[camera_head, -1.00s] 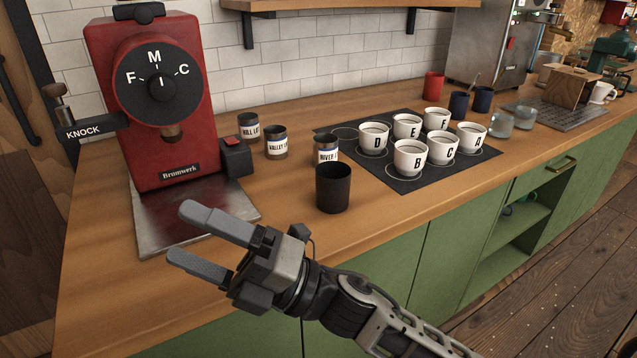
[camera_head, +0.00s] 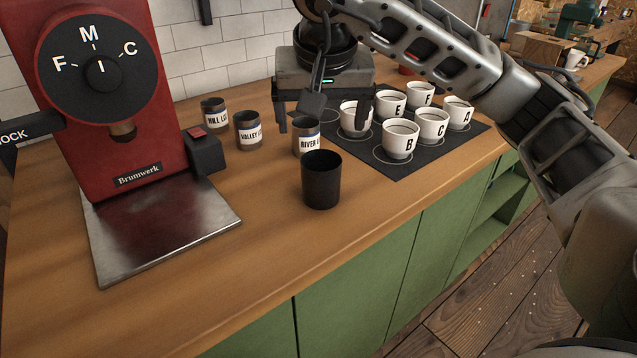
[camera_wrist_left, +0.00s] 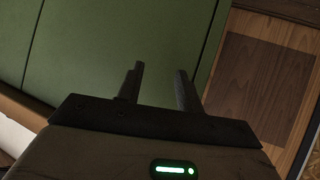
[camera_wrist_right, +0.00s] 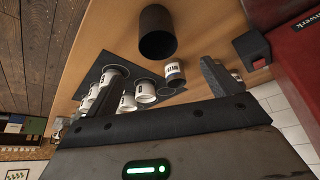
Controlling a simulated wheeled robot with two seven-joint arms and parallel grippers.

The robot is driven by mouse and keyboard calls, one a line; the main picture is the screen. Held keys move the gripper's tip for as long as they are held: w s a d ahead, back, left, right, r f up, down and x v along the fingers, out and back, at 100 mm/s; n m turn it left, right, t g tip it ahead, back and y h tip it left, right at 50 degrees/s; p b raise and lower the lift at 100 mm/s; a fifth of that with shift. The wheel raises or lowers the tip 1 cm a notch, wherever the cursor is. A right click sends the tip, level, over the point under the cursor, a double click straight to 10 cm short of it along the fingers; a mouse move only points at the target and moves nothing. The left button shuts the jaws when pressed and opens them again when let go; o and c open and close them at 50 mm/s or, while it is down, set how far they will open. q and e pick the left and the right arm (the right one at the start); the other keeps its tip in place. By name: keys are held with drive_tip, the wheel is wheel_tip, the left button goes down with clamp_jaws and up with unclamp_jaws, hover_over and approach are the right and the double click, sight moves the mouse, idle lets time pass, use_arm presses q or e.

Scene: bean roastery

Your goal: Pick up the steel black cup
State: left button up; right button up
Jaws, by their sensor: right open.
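The black cup (camera_head: 321,182) stands upright on the wooden counter, in front of the River tin. It also shows at the top of the right wrist view (camera_wrist_right: 157,34), with its dark opening visible. My right gripper (camera_head: 322,118) is open and empty, pointing down above and behind the cup, over the tins and the near edge of the cup mat. It is apart from the cup. My left gripper (camera_wrist_left: 160,72) is open and empty in the left wrist view, facing a green cabinet front; it is outside the head view.
Labelled tins, Hill (camera_head: 213,113), Valley (camera_head: 248,132) and River (camera_head: 306,139), stand behind the black cup. Several white lettered cups stand on a black mat (camera_head: 401,170) to the right. A red grinder (camera_head: 110,120) with a steel tray (camera_head: 165,237) is left. Counter in front is clear.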

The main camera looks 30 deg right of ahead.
approach(321, 170)
drive_tip(key=f, duration=0.2)
drive_tip(key=shift+w+a+f+b, duration=0.15)
drive_tip(key=shift+a+f+b, duration=0.1)
drive_tip(key=shift+b, duration=0.15)
drive_tip(key=x, duration=0.4)
drive_tip(key=shift+s+f, duration=0.2)
drive_tip(key=shift+s, duration=0.15)
drive_tip(key=shift+w+d+f, duration=0.15)
drive_tip(key=shift+w+f, duration=0.1)
drive_tip(key=shift+f, duration=0.25)
drive_tip(key=c, duration=1.1)
